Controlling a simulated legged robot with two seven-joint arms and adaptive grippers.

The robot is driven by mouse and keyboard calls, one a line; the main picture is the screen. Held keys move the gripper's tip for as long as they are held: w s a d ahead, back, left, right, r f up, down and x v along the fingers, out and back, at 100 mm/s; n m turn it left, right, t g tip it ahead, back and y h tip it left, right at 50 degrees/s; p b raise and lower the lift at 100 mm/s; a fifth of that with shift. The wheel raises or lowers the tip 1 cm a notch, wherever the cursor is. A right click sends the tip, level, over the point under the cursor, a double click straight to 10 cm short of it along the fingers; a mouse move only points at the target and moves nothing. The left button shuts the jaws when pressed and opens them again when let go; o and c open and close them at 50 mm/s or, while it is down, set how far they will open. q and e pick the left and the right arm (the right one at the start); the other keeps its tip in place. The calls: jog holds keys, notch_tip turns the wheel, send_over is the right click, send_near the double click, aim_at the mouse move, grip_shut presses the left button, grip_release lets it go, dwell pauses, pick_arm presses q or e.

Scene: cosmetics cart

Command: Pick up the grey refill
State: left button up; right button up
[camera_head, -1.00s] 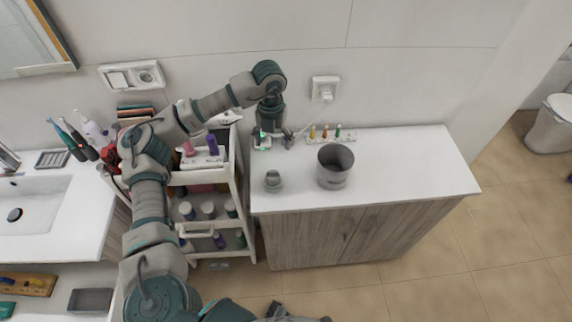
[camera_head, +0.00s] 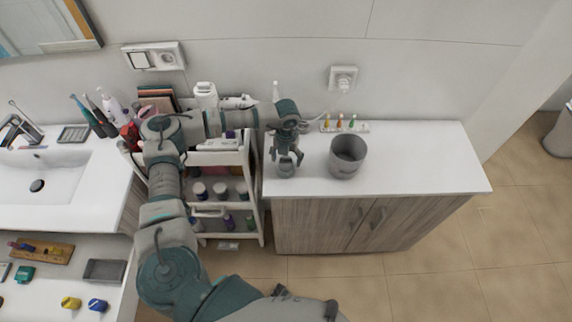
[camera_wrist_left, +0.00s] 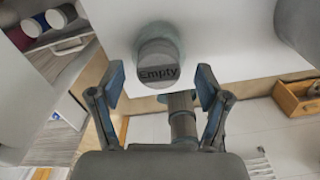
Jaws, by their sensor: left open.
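The grey refill (camera_head: 286,170) is a small round grey container near the front left of the white counter. In the left wrist view the refill (camera_wrist_left: 158,66) has a dark band reading "Empty". My left gripper (camera_head: 288,157) hangs over it, pointing down, and hides part of it. In the wrist view the open left gripper (camera_wrist_left: 160,85) has one finger to each side, with the refill centred just beyond the fingertips. I cannot tell whether they touch. My right gripper is not in view.
A grey bin (camera_head: 348,156) stands to the right of the refill. Several small coloured bottles on a white tray (camera_head: 346,129) stand behind it. A white cart (camera_head: 247,190) with cosmetics is at the left. The right half of the counter (camera_head: 425,160) is clear.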

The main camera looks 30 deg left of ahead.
aim_at(286, 160)
pick_arm(q)
jog(key=shift+f, duration=0.9)
jog(key=shift+a, duration=0.25)
jog(key=c, duration=0.9)
jog(key=shift+d, duration=0.1)
jog(key=shift+d+r, duration=0.1)
jog(key=shift+r, duration=0.05)
notch_tip(286, 160, up, 10)
jog(key=shift+f+b, duration=0.1)
jog(key=shift+b, duration=0.25)
